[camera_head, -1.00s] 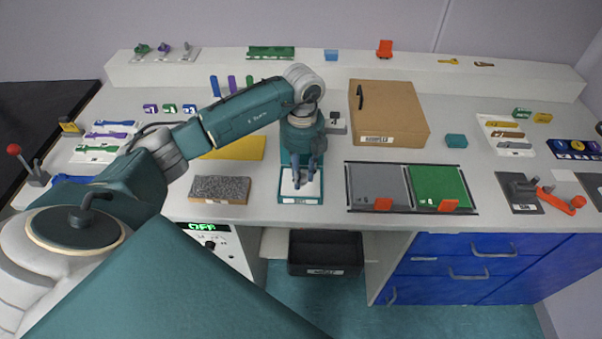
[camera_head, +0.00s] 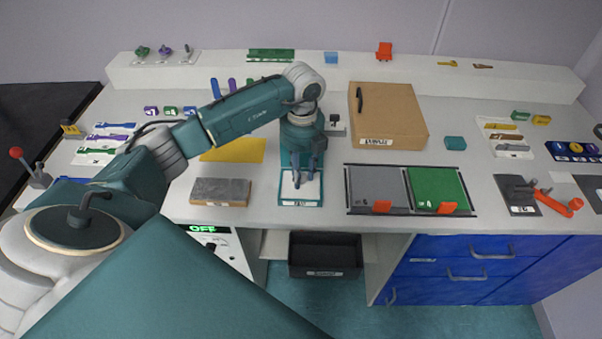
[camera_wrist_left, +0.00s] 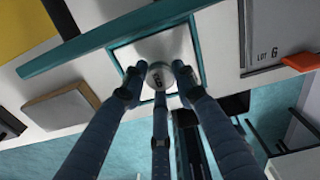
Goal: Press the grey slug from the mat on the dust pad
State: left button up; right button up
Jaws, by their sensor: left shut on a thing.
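My left gripper (camera_head: 303,180) points down over the white dust pad (camera_head: 287,194) in its teal frame. In the left wrist view, its fingers (camera_wrist_left: 159,82) are shut around a small round grey slug (camera_wrist_left: 158,72) marked with a 6. The slug is over the dust pad (camera_wrist_left: 124,58), inside its frame; whether it touches the surface is unclear. In the head view, the fingers largely hide the slug. The grey mat (camera_head: 377,188) lies just right of the pad, with no slug visible on it. My right gripper is not in view.
A green mat (camera_head: 438,188) adjoins the grey one, both with orange clips. A grey block on a wooden base (camera_head: 220,191) sits left of the pad. A brown wooden box (camera_head: 392,112) stands behind. A black bin (camera_head: 325,255) is below the bench edge.

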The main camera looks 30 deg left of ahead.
pick_arm(q)
jog(key=shift+r+p, duration=1.7)
jog(key=shift+r, duration=1.1)
